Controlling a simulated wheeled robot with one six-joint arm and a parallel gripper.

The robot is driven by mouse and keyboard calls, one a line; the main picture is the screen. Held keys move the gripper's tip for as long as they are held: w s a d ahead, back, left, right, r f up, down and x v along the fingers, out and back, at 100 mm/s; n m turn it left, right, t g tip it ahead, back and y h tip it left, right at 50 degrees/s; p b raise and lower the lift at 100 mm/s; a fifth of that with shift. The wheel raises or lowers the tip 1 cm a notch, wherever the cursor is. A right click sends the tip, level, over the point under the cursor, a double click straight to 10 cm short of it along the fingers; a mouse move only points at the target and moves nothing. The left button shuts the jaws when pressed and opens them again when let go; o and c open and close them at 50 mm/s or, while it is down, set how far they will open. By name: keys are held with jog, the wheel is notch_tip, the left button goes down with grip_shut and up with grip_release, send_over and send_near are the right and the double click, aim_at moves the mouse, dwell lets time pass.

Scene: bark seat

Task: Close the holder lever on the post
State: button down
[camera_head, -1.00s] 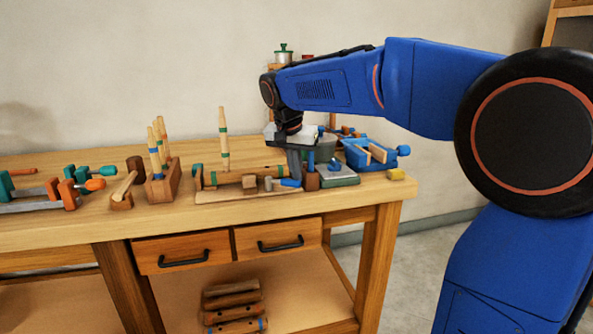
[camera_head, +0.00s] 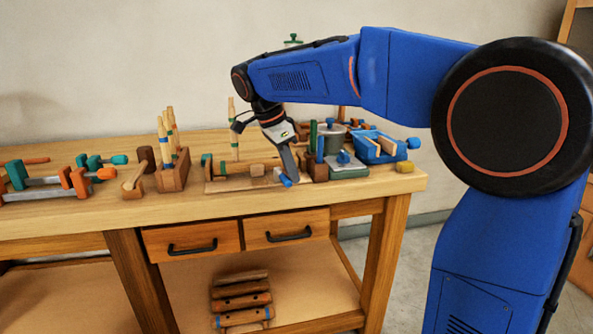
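A flat wooden board (camera_head: 218,187) lies on the bench top near its front edge and carries a horizontal wooden bar and small blocks. A thin upright post (camera_head: 234,145) with green bands stands behind or on it; I cannot tell which. A short blue piece (camera_head: 285,180), perhaps the lever's handle, shows at the board's right end. My gripper (camera_head: 290,172) points down and tilts, its dark fingers right at the blue piece. They look as if they touch it, but the contact is not clear. The fingers overlap in this view, so their opening is hidden.
A wooden block with upright sticks (camera_head: 172,178) and clamps (camera_head: 75,182) stand to the left. To the right are a dark wooden block (camera_head: 318,170), a grey-green box (camera_head: 350,170), a blue vise (camera_head: 378,147) and a yellow block (camera_head: 405,166). The bench's front strip is clear.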

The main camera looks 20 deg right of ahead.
jog(key=shift+s+a, duration=0.1)
jog(key=shift+a, duration=0.3)
dwell(0.3)
